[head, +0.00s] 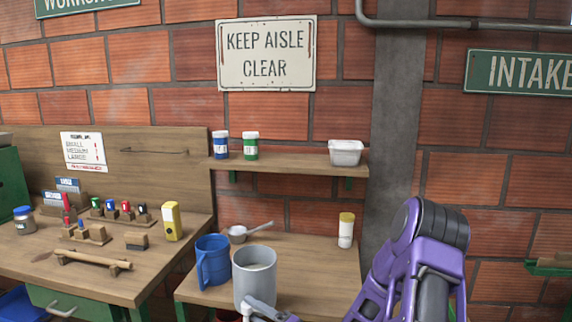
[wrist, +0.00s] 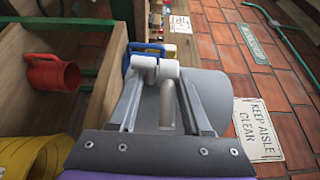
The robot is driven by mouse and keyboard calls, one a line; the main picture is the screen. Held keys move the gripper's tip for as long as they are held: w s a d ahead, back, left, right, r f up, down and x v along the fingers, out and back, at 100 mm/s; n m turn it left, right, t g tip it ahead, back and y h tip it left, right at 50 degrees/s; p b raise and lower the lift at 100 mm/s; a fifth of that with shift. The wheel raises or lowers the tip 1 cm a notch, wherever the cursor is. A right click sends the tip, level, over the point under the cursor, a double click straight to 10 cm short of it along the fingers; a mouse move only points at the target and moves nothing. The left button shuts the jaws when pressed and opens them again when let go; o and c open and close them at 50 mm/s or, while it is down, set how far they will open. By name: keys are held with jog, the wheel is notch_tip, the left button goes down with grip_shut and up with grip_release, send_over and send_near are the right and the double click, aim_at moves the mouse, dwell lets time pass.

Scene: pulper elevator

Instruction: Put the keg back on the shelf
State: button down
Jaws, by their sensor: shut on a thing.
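My gripper (head: 256,310) is shut on the handle of a grey mug-like vessel (head: 254,283) at the bottom centre of the head view. In the wrist view the fingers (wrist: 158,72) close on its handle, and its grey wall (wrist: 208,95) shows behind them. The vessel is upright; I cannot tell whether it touches the counter. No thing is plainly marked as the keg. The wall shelf (head: 285,160) is above and behind the vessel.
A blue jug (head: 212,260) stands close left of the grey vessel. A saucepan (head: 240,233) and a yellow-lidded shaker (head: 346,230) stand behind on the counter (head: 310,270). The wrist view shows a red mug (wrist: 52,73) and a yellow ribbed object (wrist: 25,157) low down.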

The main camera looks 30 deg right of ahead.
jog(key=s+a+r+p, duration=0.3)
jog(key=a+p, duration=0.1)
jog(key=a, duration=0.2)
jog(key=shift+s+a+n+g+p, duration=0.15)
jog(key=shift+a+n+g+p, duration=0.15)
jog(key=shift+a+p, duration=0.1)
jog(key=shift+d+r, duration=0.1)
